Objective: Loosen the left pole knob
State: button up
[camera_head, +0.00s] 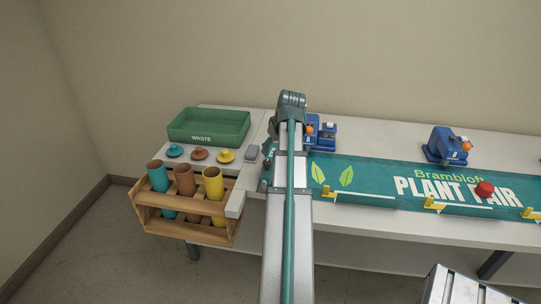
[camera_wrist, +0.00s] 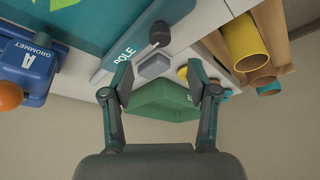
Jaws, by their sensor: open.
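In the wrist view a dark round knob (camera_wrist: 160,33) sits on the teal bar (camera_wrist: 126,50) marked POLE, beside a white edge. My gripper (camera_wrist: 160,84) is open and empty, its two fingers spread apart; in the picture the knob lies above the gap between the fingertips, apart from them. A small dark knob (camera_head: 263,186) shows at the left end of the teal Plant Fair banner (camera_head: 360,170), just left of my arm.
A green WASTE bin (camera_head: 209,126) and a small grey box (camera_head: 250,155) stand left on the table. Coloured lids lie near a wooden rack (camera_head: 185,228) with cups. Blue grommet presses (camera_head: 444,146) stand behind the banner. A red object (camera_head: 484,189) lies on it.

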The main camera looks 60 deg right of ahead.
jog(key=shift+v, duration=1.4)
